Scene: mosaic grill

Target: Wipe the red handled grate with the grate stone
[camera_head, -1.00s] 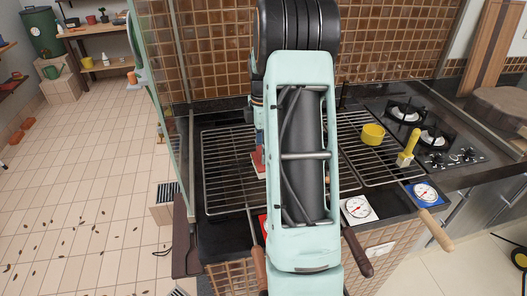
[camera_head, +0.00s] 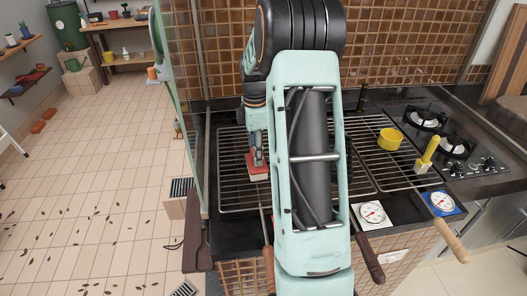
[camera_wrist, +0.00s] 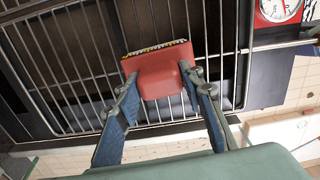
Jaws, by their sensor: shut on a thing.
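My gripper (camera_wrist: 160,92) is shut on the grate stone (camera_wrist: 158,72), a red block with a dark bristly or gritty edge. In the head view the red stone (camera_head: 257,167) is over the left grate (camera_head: 236,190), beside my arm. In the wrist view the stone is over the grate bars (camera_wrist: 75,60); I cannot tell whether it touches them. A reddish-brown handle (camera_head: 268,262) extends from the front of this left grate. My forearm hides the grate's right part.
A middle grate with a dark brown handle (camera_head: 370,262) and a right grate with a pale wooden handle (camera_head: 453,243) lie alongside. A glass panel (camera_head: 183,110) borders the left.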

